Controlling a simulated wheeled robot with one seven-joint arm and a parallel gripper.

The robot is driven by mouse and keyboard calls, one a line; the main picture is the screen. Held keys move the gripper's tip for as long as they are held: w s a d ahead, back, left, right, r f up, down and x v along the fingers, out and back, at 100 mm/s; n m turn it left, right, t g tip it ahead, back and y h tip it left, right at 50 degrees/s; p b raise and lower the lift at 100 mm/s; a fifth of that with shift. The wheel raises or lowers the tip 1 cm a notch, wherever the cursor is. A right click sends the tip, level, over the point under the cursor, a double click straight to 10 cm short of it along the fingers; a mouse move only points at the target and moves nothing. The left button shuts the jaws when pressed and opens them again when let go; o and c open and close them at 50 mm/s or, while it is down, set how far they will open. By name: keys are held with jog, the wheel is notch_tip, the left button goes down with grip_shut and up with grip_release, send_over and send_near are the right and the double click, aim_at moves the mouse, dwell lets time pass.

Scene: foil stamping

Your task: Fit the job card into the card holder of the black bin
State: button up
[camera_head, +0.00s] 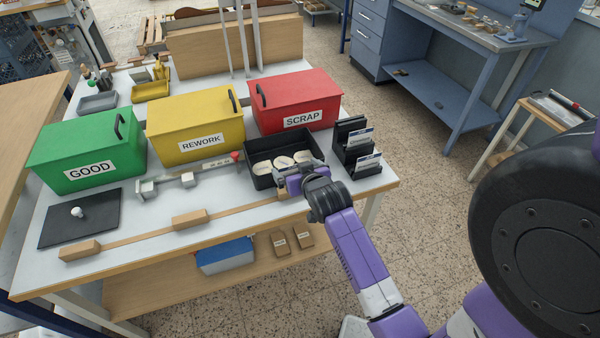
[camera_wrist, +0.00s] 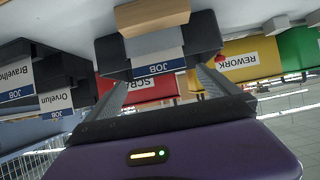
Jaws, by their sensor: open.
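The black bin (camera_head: 262,178) stands at the right of the table, with pale round pieces in it. Its dark front also shows in the wrist view (camera_wrist: 206,36). The job card (camera_wrist: 155,52), white with a blue JOB strip, stands against the bin's front. The holder's edges are hard to make out, so I cannot tell how deep the card sits. My gripper (camera_wrist: 158,76) is open, with its two grey fingers spread either side of the card and apart from it. In the head view my gripper (camera_head: 292,182) is at the bin's front, hiding the card.
A black rack (camera_head: 353,148) with other JOB cards stands right of the bin. Green (camera_head: 85,150), yellow (camera_head: 195,125) and red (camera_head: 296,100) bins stand left and behind. A wooden strip with blocks (camera_head: 190,218) runs along the table front.

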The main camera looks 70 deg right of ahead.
jog(key=s+a+r+n+t+y, duration=0.1)
jog(key=s+a+n+t+y, duration=0.15)
jog(key=a, duration=0.95)
jog(key=s+a+r+n+t+y, duration=0.1)
jog(key=s+a+n+t, duration=0.2)
jog(key=a, duration=1)
jog(key=s+a+r+n+t+y, duration=0.1)
jog(key=s+a+r+n+y, duration=0.3)
jog(key=s+a+r, duration=0.6)
jog(key=s+a+y, duration=0.1)
jog(key=s+a, duration=0.1)
jog(key=shift+s+y, duration=0.3)
jog(key=shift+y, duration=0.05)
jog(key=shift+a+f, duration=0.1)
jog(key=shift+f+b, duration=0.9)
jog(key=shift+b, duration=0.2)
